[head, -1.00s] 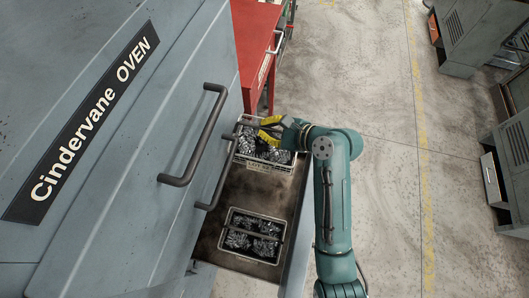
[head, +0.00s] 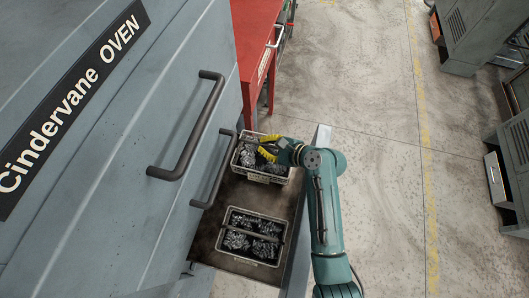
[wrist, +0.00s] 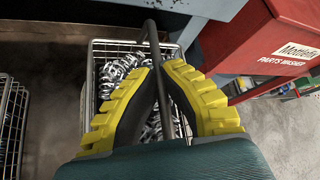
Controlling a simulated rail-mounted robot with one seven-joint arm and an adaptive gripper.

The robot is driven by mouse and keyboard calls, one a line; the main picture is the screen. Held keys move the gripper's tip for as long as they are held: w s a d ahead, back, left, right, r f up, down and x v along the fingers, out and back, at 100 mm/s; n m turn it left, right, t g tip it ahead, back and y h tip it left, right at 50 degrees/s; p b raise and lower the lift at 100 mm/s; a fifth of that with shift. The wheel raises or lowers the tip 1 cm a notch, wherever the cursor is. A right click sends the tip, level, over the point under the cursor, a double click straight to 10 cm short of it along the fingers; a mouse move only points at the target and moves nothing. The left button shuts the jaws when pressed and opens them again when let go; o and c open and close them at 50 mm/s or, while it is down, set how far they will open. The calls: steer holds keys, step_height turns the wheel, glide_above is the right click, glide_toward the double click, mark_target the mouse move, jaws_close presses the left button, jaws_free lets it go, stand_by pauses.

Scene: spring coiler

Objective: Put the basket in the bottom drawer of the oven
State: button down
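A grey wire basket (head: 265,179) filled with shiny metal springs sits in the far part of the oven's open bottom drawer (head: 232,192). In the wrist view the basket (wrist: 92,92) lies beyond my fingertips, with its dark handle bar (wrist: 152,34) running between them. My gripper (head: 262,147) is over this basket, its yellow-padded fingers (wrist: 163,65) closed in at the tips on the handle bar. A second spring-filled basket (head: 252,262) stands in the near part of the drawer. The grey oven (head: 120,120) fills the left. The far basket's underside is hidden.
Two dark handles, the upper (head: 190,130) and the lower (head: 215,170), stick out from the oven front near my gripper. A red parts washer (head: 257,50) stands just beyond the drawer. Open concrete floor (head: 370,70) lies to the right, with grey cabinets (head: 480,35) farther off.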

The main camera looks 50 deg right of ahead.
mark_target(255, 148)
steer(key=shift+w+d+f+b, duration=0.1)
steer(key=shift+f+b, duration=0.7)
steer(key=shift+f, duration=1.7)
steer(key=c, duration=1.2)
jaws_free()
steer(key=shift+f, duration=0.15)
steer(key=shift+c, duration=0.2)
steer(key=shift+s+r, duration=0.2)
steer(key=shift+r, duration=0.05)
steer(key=p+v, duration=0.3)
steer(key=v, duration=0.7)
steer(key=shift+s+r, duration=0.15)
steer(key=shift+s, duration=0.15)
steer(key=shift+s+r, duration=0.2)
steer(key=shift+s, duration=0.3)
